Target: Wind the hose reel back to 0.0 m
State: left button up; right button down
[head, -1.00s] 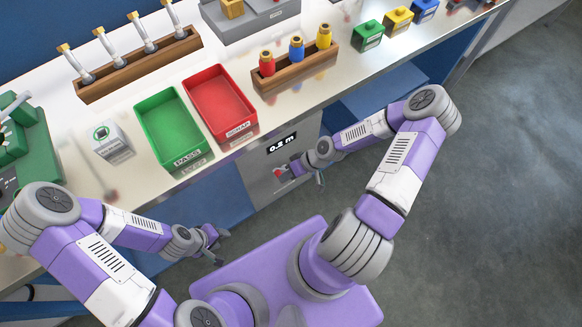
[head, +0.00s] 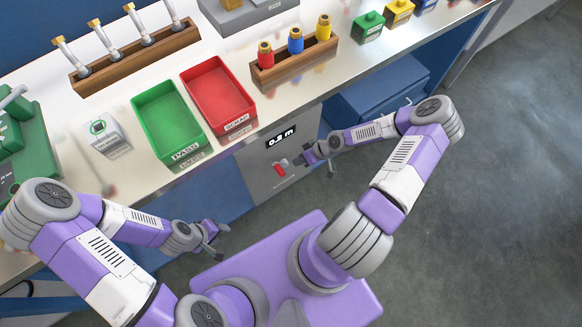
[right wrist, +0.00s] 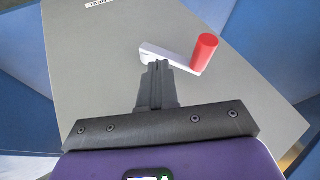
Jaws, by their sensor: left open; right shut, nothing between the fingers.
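The hose reel panel (head: 265,190) is a grey face on the front of the bench. Its display (head: 282,136) appears to read 0.2 m. Below it is a crank with a red knob (head: 280,169). In the right wrist view the crank has a white arm (right wrist: 170,58) and a red knob (right wrist: 204,53) at its right end. My right gripper (head: 301,161) is shut and empty, just right of the knob in the head view. In the right wrist view its fingertips (right wrist: 157,66) overlap the white arm, left of the knob; contact cannot be told. My left gripper (head: 218,240) is open and empty, low in front of the bench.
On the bench top are a green PASS tray (head: 183,153), a red SCRAP tray (head: 237,122), and a wooden rack (head: 295,64) with coloured bottles. A blue box (head: 380,95) lies right of the panel. The floor at right is clear.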

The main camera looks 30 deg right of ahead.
jog(key=shift+s+a+b, duration=0.15)
jog(key=shift+a+b, duration=0.15)
jog(key=shift+a, duration=1.65)
jog(key=shift+r, duration=0.1)
jog(key=shift+a, duration=0.8)
jog(key=shift+d, duration=0.1)
